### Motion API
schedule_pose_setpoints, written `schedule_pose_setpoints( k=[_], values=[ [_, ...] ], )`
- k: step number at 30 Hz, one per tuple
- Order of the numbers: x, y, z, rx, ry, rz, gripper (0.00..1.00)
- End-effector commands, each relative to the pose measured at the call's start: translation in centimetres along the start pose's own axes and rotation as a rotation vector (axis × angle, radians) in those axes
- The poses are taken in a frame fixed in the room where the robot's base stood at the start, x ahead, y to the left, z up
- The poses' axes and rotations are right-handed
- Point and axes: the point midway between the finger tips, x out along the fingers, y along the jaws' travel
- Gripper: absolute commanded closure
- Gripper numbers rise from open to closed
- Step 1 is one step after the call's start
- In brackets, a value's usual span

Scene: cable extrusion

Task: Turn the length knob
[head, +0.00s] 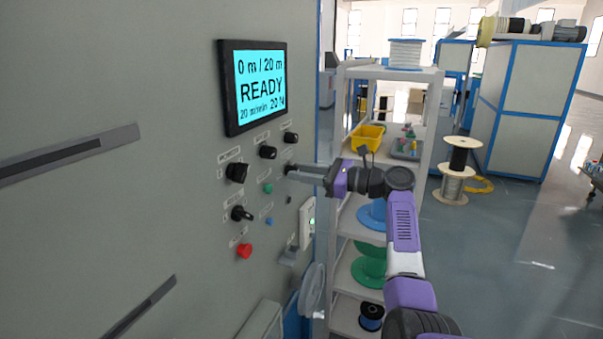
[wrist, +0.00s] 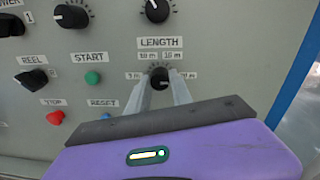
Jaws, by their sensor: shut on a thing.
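The length knob (wrist: 159,76) is a small black dial on the grey panel, under the LENGTH label (wrist: 161,42) with metre marks around it. My gripper (wrist: 159,84) is at the panel with its two grey fingers on either side of the knob, shut on it. In the head view my gripper (head: 291,171) reaches the panel from the right, and its fingers hide most of the knob. The screen (head: 261,86) reads "0 m / 20 m", "READY" and a smaller line below.
Other knobs (wrist: 72,16) sit close above and left. The green START button (wrist: 92,78), red stop button (wrist: 56,117) and REEL switch (wrist: 32,80) are to the left. A shelf (head: 392,72) with spools and a yellow bin (head: 367,137) stands right of the panel. Open floor lies farther right.

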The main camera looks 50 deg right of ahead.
Motion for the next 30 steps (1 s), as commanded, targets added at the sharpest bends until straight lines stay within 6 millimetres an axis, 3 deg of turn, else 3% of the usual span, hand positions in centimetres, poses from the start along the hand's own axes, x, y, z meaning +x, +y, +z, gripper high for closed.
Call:
schedule_pose_setpoints(
  k=[11, 30],
  values=[
    [-0.03, 0.09, -0.1, -0.155, 0.009, 0.004, 1.0],
    [-0.04, 0.22, -0.23, -0.75, 0.044, 0.011, 1.0]
  ],
)
